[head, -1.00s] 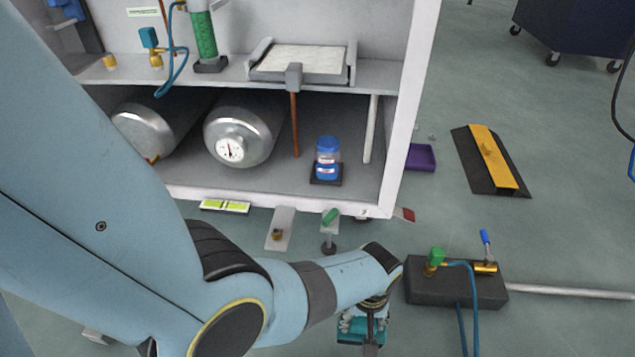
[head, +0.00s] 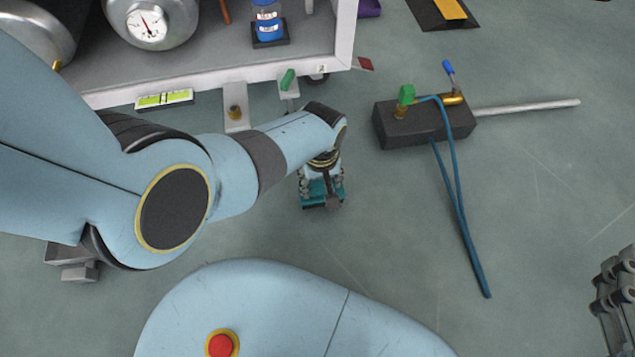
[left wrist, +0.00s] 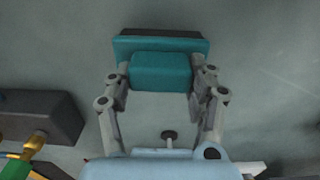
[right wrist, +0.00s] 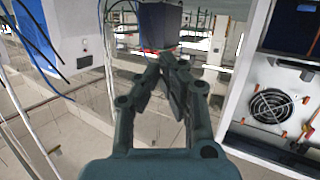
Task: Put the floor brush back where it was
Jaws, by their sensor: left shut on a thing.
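The floor brush (head: 314,198) is a teal block with a dark edge, held low near the floor. My left gripper (head: 322,180) is shut on it. In the left wrist view the teal brush (left wrist: 160,70) sits between the two fingers of my left gripper (left wrist: 160,85). A gap between brush and floor cannot be judged. My right gripper (right wrist: 172,80) is shut and empty in the right wrist view, its fingertips together. Part of it (head: 615,295) shows at the right edge of the head view.
A dark block (head: 425,122) with valves, blue hoses (head: 455,190) and a metal rod (head: 525,107) lies right of the brush. The white cabinet (head: 345,35) stands behind, with a green-handled valve (head: 288,80) in front. Floor (head: 400,230) between brush and hoses is clear.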

